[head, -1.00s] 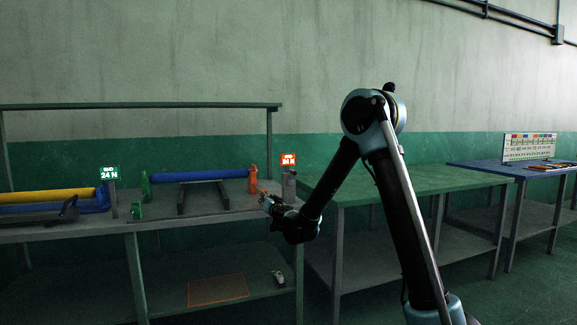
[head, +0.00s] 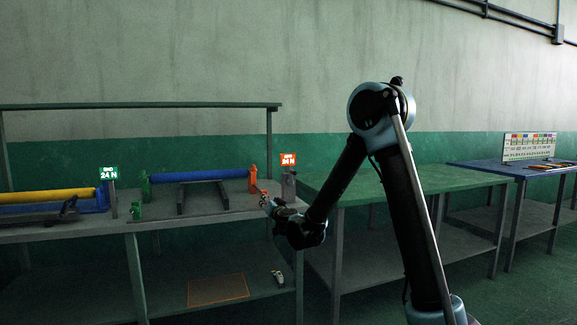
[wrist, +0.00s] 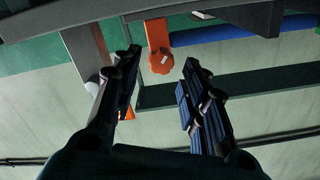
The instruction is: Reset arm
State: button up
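My gripper (head: 268,203) is at the right end of the grey workbench (head: 75,231), close to an orange bracket (head: 253,179) and a grey post (head: 289,186). In the wrist view my gripper (wrist: 158,85) has its two dark fingers apart, with nothing between the tips. An orange knob (wrist: 158,46) shows beyond the fingers, apart from them. My arm is bent, with its elbow high and its forearm sloping down to the left.
A blue roller (head: 187,176) lies on the bench between a green bracket (head: 146,186) and the orange one. Lit signs read 24 N (head: 109,173) and 36 N or similar (head: 288,160). A green table (head: 400,178) stands right, with a blue table (head: 500,167) beyond.

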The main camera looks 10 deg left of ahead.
jog(key=shift+v, duration=1.05)
jog(key=shift+r, duration=0.1)
jog(key=s+d+r+n+g+y, duration=0.1)
jog(key=s+d+r+n+g, duration=0.2)
jog(key=d, duration=0.4)
jog(key=s+d+r+n+g+y, duration=0.1)
jog(key=s+d+r, duration=0.25)
jog(key=d, duration=0.45)
jog(key=s+d+f+m+g+h, duration=0.1)
jog(key=s+d+f+g+h, duration=0.2)
jog(key=s+d+f, duration=0.4)
jog(key=s+d+f+m+g+h, duration=0.2)
jog(key=s+d+f, duration=0.5)
jog(key=s+d, duration=0.8)
jog(key=s+d+f+m+g+h, duration=0.2)
jog(key=s+d+f+g+h, duration=0.2)
jog(key=s+d, duration=0.7)
notch_tip(320, 180, down, 4)
jog(key=d+h, duration=0.2)
jog(key=shift+d+r+h, duration=0.25)
jog(key=shift+d+h, duration=0.05)
jog(key=shift+d, duration=0.05)
